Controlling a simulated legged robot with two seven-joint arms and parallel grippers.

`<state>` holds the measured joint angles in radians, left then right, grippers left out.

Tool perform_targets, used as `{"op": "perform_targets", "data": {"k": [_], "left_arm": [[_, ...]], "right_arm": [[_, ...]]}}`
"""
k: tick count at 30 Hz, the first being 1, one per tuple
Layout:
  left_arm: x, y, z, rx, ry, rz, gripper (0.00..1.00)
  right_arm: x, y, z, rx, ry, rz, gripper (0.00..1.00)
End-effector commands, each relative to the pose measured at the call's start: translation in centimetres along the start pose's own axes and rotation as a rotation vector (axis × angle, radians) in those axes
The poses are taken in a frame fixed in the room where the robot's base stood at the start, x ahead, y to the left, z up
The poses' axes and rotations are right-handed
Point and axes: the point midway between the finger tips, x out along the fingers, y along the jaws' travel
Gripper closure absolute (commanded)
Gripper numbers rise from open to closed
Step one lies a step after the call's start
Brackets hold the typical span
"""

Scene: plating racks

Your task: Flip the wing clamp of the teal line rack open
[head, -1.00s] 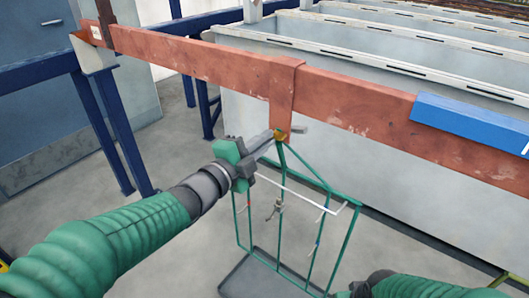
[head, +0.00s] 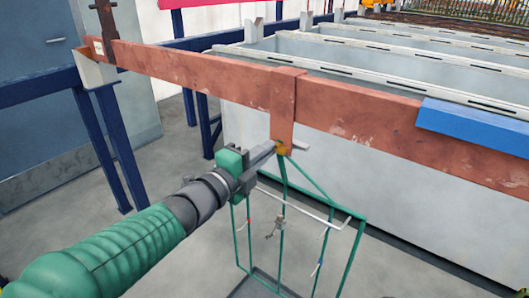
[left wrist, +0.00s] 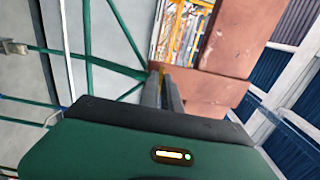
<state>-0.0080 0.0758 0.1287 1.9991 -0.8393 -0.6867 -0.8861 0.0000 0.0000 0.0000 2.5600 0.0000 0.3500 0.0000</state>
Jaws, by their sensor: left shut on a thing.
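The teal line rack (head: 282,222) is a thin wire frame hanging under a copper-brown bar (head: 220,76), at the strap that folds over the bar. Its top bears a small brass-yellow clamp part (head: 282,149), with a short grey piece (head: 300,146) sticking out to the right. My left gripper (head: 268,153) reaches in from the left and is shut on the wing clamp at the foot of the strap. The fingers hide much of the clamp. In the left wrist view, the fingers (left wrist: 163,92) lie close together beside the brown strap (left wrist: 210,94). My right gripper is out of view.
Pale open tanks (head: 370,60) stand behind the bar. A blue sleeve (head: 475,125) covers the bar's right part. A blue stand (head: 110,140) carries the bar's left end. Small parts hang inside the rack. The floor at left is clear.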

Motion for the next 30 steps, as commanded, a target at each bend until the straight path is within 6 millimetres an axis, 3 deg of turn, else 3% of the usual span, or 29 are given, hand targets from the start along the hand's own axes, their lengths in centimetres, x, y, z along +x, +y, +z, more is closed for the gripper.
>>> {"op": "perform_targets", "data": {"k": [2,3,7,18,23,30], "left_arm": [[0.0,0.6,-0.3,0.000,0.005,0.012,1.00],[0.0,0.7,-0.3,0.000,0.005,0.012,0.88],[0.0,0.5,-0.2,0.000,0.004,0.009,0.72],[-0.6,0.1,0.0,0.000,0.001,0.004,0.72],[-3.8,-0.2,0.0,-0.001,-0.002,0.004,0.72],[-10.9,-0.2,0.0,-0.001,-0.002,0.004,0.72]], "right_arm": [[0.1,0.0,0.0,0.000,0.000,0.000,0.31],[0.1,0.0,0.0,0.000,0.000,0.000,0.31],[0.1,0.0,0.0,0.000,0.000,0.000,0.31],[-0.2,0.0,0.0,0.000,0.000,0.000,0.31],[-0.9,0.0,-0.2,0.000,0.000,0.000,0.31],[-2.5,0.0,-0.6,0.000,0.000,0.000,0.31]]}}
